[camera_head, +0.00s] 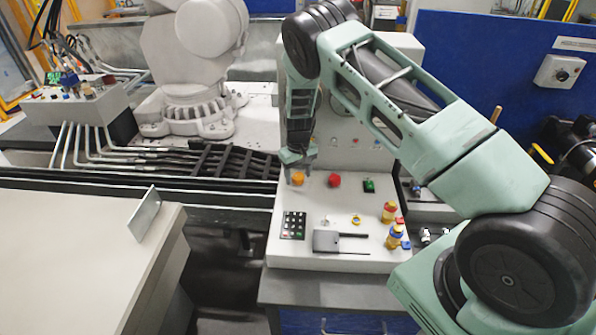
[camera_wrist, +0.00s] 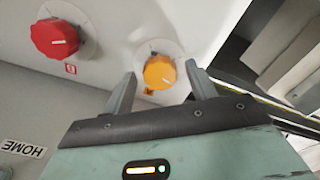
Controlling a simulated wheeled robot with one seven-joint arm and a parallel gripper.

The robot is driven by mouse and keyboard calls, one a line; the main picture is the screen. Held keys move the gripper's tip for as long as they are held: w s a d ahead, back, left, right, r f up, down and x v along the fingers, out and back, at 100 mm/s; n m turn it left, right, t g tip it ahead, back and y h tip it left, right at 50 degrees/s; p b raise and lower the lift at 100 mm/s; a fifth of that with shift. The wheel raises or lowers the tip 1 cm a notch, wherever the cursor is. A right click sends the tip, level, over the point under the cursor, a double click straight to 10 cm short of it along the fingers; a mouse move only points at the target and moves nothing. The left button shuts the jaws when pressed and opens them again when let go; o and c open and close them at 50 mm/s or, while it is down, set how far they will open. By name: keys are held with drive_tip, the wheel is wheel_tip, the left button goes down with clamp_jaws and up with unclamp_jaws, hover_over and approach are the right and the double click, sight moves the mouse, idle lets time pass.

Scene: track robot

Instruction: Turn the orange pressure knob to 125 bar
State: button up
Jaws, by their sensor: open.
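The orange knob (camera_head: 298,179) sits on the white control panel (camera_head: 345,258), at its upper left, just below my gripper (camera_head: 297,158). In the wrist view the orange knob (camera_wrist: 159,72) lies between the two fingers of my gripper (camera_wrist: 160,80). The fingers stand apart on either side of it, with a gap visible on both sides. The fingers are open and hold nothing. A scale around the knob is too small to read in either view.
A red knob (camera_head: 334,180) is right of the orange one and also shows in the wrist view (camera_wrist: 55,38). A green switch (camera_head: 369,186), a keypad (camera_head: 293,225), a lever plate (camera_head: 326,241) and orange-and-blue fittings (camera_head: 395,236) share the panel. A grey-white table (camera_head: 70,260) stands at left.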

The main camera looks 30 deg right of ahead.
drive_tip(key=c, duration=1)
drive_tip(key=shift+f+m+b, duration=0.15)
drive_tip(key=shift+m+b, duration=0.15)
drive_tip(key=shift+b, duration=0.45)
drive_tip(key=m+b, duration=0.3)
drive_tip(key=shift+f+m, duration=0.1)
drive_tip(key=shift+m, duration=0.2)
drive_tip(key=m+b, duration=0.2)
drive_tip(key=m, duration=0.1)
drive_tip(key=shift+m, duration=0.3)
drive_tip(key=shift+r+m+b, duration=0.2)
drive_tip(key=shift+m+b, duration=0.6)
drive_tip(key=shift+m, duration=1)
